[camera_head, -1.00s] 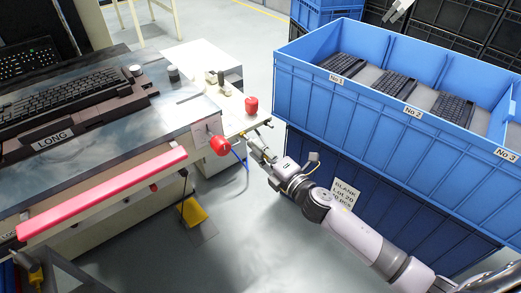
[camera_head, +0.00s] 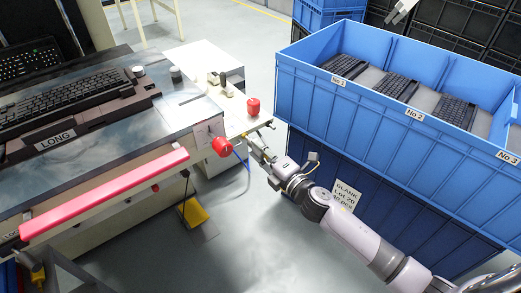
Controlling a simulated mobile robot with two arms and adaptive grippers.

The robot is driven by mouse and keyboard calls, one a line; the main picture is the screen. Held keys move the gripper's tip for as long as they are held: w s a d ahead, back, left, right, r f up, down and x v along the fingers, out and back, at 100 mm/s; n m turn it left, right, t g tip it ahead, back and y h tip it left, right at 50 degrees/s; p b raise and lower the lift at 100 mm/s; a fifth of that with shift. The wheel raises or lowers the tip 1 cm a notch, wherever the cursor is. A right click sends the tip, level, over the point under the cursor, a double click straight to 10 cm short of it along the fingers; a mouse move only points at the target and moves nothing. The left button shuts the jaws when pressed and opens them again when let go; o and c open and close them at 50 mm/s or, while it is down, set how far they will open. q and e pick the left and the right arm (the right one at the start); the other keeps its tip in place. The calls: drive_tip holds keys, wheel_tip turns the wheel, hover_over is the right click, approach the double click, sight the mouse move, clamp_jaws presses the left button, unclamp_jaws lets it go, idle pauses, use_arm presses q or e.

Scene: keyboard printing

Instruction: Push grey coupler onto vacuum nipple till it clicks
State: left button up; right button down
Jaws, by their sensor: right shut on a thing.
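My right gripper (camera_head: 258,146) reaches in from the lower right and points at the front corner of the machine bench. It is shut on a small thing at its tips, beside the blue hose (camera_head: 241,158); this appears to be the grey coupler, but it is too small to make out. The hose hangs in a loop below the bench corner, close to a large red knob (camera_head: 222,146) on the bench side. The vacuum nipple cannot be told apart at this size. My left gripper is not in view.
A black keyboard (camera_head: 70,104) lies on the machine bed at left, behind a red bar (camera_head: 105,195). A red cylinder (camera_head: 253,106) stands on the side table. A blue bin (camera_head: 330,105) with keyboards rises close right of my arm. A yellow pedal (camera_head: 195,213) is below.

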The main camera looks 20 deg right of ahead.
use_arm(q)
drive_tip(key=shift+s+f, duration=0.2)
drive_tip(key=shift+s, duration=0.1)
use_arm(e)
drive_tip(key=shift+w+a, duration=0.1)
drive_tip(key=shift+w, duration=0.1)
drive_tip(key=shift+x, duration=0.9)
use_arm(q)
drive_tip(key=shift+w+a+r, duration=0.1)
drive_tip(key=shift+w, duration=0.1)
use_arm(e)
drive_tip(key=c, duration=1.2)
unclamp_jaws()
drive_tip(key=shift+c, duration=0.2)
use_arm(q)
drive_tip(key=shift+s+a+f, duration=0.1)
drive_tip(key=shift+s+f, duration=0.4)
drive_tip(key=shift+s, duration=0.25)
use_arm(e)
drive_tip(key=v, duration=1.4)
